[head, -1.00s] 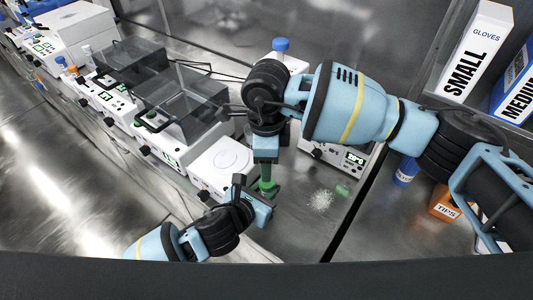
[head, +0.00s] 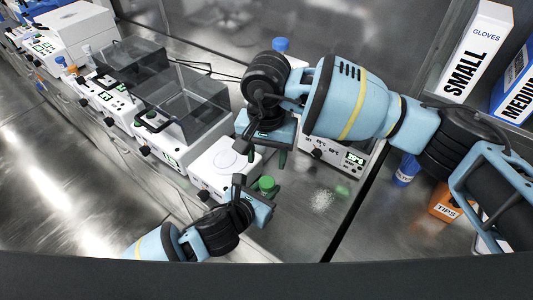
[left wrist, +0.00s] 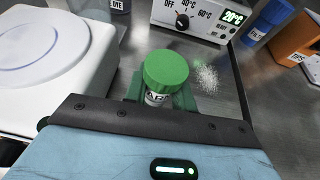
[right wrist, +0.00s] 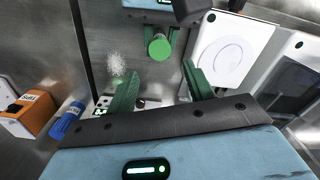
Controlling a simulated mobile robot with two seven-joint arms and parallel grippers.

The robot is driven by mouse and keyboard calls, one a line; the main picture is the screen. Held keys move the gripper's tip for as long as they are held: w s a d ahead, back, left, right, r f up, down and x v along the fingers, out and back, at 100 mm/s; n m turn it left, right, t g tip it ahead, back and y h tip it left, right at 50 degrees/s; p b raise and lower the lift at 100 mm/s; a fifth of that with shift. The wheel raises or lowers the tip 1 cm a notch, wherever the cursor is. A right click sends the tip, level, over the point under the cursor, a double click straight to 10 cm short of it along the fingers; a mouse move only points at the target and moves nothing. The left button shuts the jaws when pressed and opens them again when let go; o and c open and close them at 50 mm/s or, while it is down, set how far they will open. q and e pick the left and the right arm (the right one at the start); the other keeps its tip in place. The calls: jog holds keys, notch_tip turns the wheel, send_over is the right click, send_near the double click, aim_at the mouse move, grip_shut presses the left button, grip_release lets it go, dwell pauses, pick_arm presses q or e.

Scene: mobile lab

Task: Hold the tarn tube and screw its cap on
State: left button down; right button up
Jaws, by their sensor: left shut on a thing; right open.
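The tarn tube (left wrist: 156,99) stands upright in my left gripper (left wrist: 160,108), with its label partly visible between the green fingers. A green ribbed cap (left wrist: 166,69) sits on top of the tube; I cannot tell how tight it is. The cap also shows in the head view (head: 267,183) and in the right wrist view (right wrist: 159,48). My left gripper is shut around the tube, below the cap. My right gripper (right wrist: 160,80) is open and empty, above and apart from the cap. Most of the tube body is hidden by the left fingers.
A white balance with a round pan (head: 226,160) stands left of the tube. A heater with a green display (head: 354,158) is behind it. White powder (head: 322,200) lies on the bench to the right. A blue bottle (head: 406,170) and an orange tips box (head: 446,203) are farther right.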

aim_at(267, 182)
dwell(0.4)
jog(key=shift+f, duration=4)
jog(key=shift+c, duration=0.2)
jog(key=c, duration=0.9)
jog(key=m, duration=0.6)
jog(key=shift+m, duration=0.4)
jog(key=shift+c, duration=0.3)
jog(key=o, duration=1.1)
jog(key=shift+c, duration=0.2)
